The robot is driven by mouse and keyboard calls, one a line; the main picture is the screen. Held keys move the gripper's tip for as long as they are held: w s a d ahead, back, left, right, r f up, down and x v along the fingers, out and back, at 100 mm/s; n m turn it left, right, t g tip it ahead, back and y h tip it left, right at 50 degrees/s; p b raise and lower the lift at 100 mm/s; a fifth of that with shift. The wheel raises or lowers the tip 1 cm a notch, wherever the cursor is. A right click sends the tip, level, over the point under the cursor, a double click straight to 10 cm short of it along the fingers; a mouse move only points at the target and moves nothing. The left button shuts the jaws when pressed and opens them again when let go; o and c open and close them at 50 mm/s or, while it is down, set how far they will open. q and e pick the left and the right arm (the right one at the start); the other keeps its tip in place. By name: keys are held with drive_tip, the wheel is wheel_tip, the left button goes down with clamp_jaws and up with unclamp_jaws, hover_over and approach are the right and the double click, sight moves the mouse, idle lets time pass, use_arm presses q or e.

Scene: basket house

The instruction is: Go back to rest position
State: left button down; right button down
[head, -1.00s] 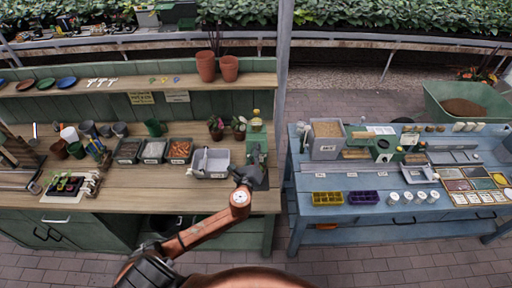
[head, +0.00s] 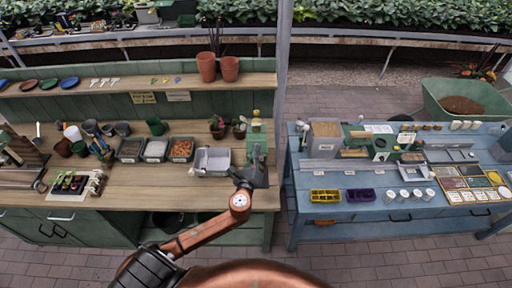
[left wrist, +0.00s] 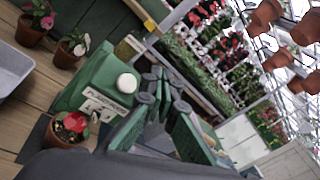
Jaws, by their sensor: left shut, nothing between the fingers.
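My left gripper (head: 254,172) shows in the head view at the right end of the wooden bench, in front of a green box-like device (head: 256,142). It is shut and empty. In the left wrist view its dark fingers (left wrist: 165,98) are close together, beside the green device (left wrist: 100,82) with a white round knob. I cannot tell whether they touch it. My right gripper is in neither view.
A grey tray (head: 212,162) stands left of the gripper, with small potted flowers (head: 217,127) behind. Several bins and pots fill the wooden bench (head: 150,190). A gap separates it from the blue table (head: 360,222), which holds a yellow tray (head: 325,196) and white jars.

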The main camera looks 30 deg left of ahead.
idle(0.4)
use_arm(q)
drive_tip(key=s+a+f+n+g+y, duration=0.1)
drive_tip(key=s+a+f+n+g, duration=0.3)
drive_tip(key=s+n, duration=0.3)
drive_tip(key=s+a+f+n+g, duration=0.1)
drive_tip(key=s+f+n+g, duration=0.2)
drive_tip(key=s+f+n, duration=0.4)
drive_tip(key=s+d+f+n+g+h, duration=0.35)
drive_tip(key=s+n, duration=0.25)
drive_tip(key=s, duration=0.4)
drive_tip(key=s+d+f+n+g+h, duration=0.25)
drive_tip(key=s+f+n, duration=0.2)
drive_tip(key=s, duration=0.55)
wheel_tip(320, 180, down, 40)
drive_tip(key=s+d+r+g+b, duration=0.1)
drive_tip(key=s+d+g+b, duration=0.1)
drive_tip(key=b, duration=0.8)
drive_tip(key=s+f+b, duration=0.4)
drive_tip(key=s+f, duration=0.6)
drive_tip(key=f, duration=0.4)
drive_tip(key=s+f+g+b, duration=0.1)
drive_tip(key=s+f+b, duration=0.4)
drive_tip(key=s+f, duration=0.5)
wheel_tip(320, 180, down, 4)
drive_tip(key=shift+s+r, duration=0.1)
drive_tip(key=shift+s, duration=0.05)
